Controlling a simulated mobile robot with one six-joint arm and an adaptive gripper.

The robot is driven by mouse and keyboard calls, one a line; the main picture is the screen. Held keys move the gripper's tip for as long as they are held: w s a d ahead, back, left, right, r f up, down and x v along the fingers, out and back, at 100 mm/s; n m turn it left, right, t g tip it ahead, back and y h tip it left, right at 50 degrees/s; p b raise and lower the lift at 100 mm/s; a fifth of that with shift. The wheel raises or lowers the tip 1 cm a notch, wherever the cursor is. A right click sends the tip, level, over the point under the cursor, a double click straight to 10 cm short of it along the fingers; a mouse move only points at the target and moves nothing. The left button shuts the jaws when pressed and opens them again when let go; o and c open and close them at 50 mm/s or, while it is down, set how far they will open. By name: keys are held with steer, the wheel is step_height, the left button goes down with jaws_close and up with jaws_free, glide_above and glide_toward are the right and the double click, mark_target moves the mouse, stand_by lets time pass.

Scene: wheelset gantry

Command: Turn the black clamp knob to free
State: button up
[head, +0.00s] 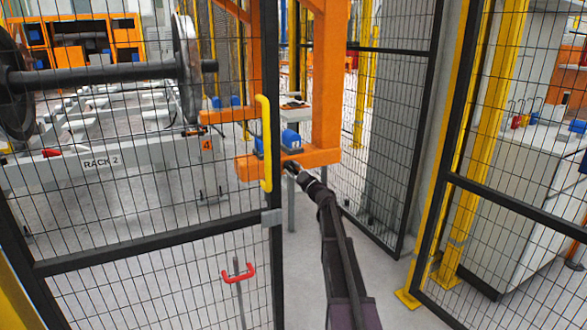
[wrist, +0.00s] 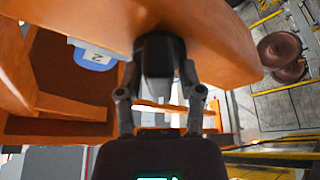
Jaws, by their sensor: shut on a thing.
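The black clamp knob (wrist: 160,58) is in the middle of the wrist view, beneath an orange beam. My gripper (wrist: 160,88) has one finger on each side of the knob and is shut on it. In the head view my gripper (head: 291,168) reaches the underside of the orange gantry beam (head: 322,158) through the gap beside the mesh gate. The knob is too small and covered to make out there. Its turn position cannot be told.
Blue blocks (head: 290,138) sit on the beam. The mesh gate with its yellow handle (head: 264,142) stands close left of my arm. Another mesh panel (head: 385,130) is to the right. A wheelset (head: 95,72) rests on rack 2 (head: 150,155) behind the mesh.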

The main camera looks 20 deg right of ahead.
steer(key=shift+w+n, duration=0.1)
steer(key=shift+n, duration=0.7)
steer(key=o, duration=0.9)
steer(key=shift+c, duration=0.2)
steer(key=shift+s+g+y, duration=0.25)
steer(key=shift+g+y, duration=0.05)
